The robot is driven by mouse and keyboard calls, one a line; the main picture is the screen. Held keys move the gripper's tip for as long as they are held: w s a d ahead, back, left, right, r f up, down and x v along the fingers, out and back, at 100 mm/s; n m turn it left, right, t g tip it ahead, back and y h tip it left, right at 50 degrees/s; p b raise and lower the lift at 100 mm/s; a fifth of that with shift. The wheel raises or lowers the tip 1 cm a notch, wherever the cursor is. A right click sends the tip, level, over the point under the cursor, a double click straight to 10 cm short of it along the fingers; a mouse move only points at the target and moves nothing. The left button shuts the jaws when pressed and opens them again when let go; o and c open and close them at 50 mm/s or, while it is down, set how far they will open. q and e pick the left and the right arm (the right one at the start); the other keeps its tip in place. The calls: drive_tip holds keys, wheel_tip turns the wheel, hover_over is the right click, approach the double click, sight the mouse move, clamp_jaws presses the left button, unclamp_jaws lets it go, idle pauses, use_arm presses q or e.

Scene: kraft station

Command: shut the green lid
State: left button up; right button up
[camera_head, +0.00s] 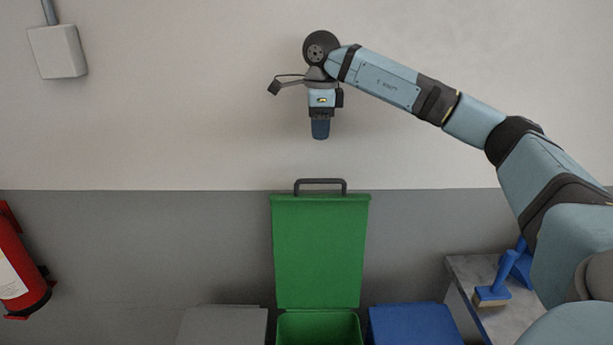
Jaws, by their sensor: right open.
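The green lid (321,252) stands open and upright against the wall, behind the green bin (318,328) at the bottom of the head view. A dark handle (320,183) runs along the lid's top edge. My right gripper (320,134) points down above the handle in the picture, apart from it. It is open and empty, though its fingers look small and close together from here. My left gripper is out of view.
A grey bin lid (223,326) lies left of the green bin and a blue bin lid (414,325) right of it. A blue brush (493,293) is on a grey bench (474,268) at the right. A red fire extinguisher (17,268) hangs at the far left.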

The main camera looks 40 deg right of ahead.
drive_tip(key=f, duration=0.8)
drive_tip(key=f+p, duration=0.1)
drive_tip(key=f, duration=0.4)
drive_tip(key=shift+w+d, duration=0.25)
drive_tip(key=shift+w, duration=0.05)
clamp_jaws()
